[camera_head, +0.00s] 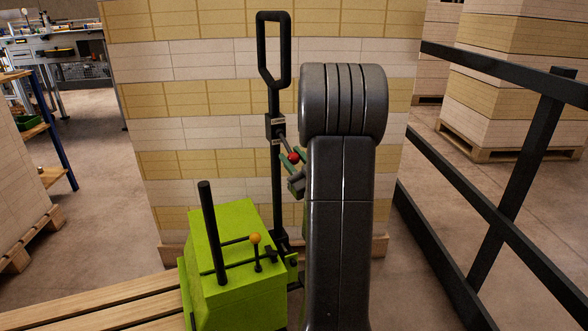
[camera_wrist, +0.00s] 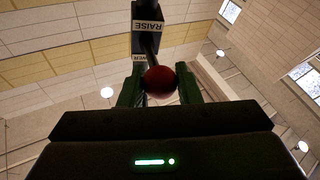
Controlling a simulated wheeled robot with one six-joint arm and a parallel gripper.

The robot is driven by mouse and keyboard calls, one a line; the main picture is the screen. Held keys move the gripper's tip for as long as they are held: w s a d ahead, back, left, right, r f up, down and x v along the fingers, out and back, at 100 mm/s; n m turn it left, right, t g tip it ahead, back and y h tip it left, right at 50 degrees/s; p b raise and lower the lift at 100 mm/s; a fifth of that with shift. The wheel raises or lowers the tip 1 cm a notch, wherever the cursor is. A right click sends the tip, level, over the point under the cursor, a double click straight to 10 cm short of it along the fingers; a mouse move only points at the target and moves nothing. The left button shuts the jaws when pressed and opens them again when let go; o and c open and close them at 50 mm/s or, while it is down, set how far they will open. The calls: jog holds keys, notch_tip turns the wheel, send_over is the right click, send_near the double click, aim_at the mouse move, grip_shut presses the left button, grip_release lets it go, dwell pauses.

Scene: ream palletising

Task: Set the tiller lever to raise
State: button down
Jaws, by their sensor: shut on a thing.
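The tiller lever has a red ball knob (camera_head: 293,157) on a thin rod. The rod slopes down and to the right from a black box (camera_head: 274,126) on the tiller post. My gripper (camera_head: 298,163) has its green fingers on either side of the knob, shut on it. The red knob also shows between the fingers in the wrist view (camera_wrist: 160,81). A label reading RAISE (camera_wrist: 148,27) is on the box there, and a second label, partly hidden behind the fingers, seems to end in "WER". My arm hides part of the scene right of the knob.
The tiller post ends in a black loop handle (camera_head: 273,50). A tall stack of reams (camera_head: 205,90) is close behind. A dark railing (camera_head: 490,185) runs along the right.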

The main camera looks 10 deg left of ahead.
jog(key=shift+f+b, duration=0.1)
jog(key=shift+b, duration=0.35)
jog(key=c, duration=1.1)
grip_release()
jog(key=v, duration=1.3)
jog(key=shift+d+f, duration=0.2)
jog(key=shift+f, duration=0.3)
jog(key=shift+s+a, duration=0.1)
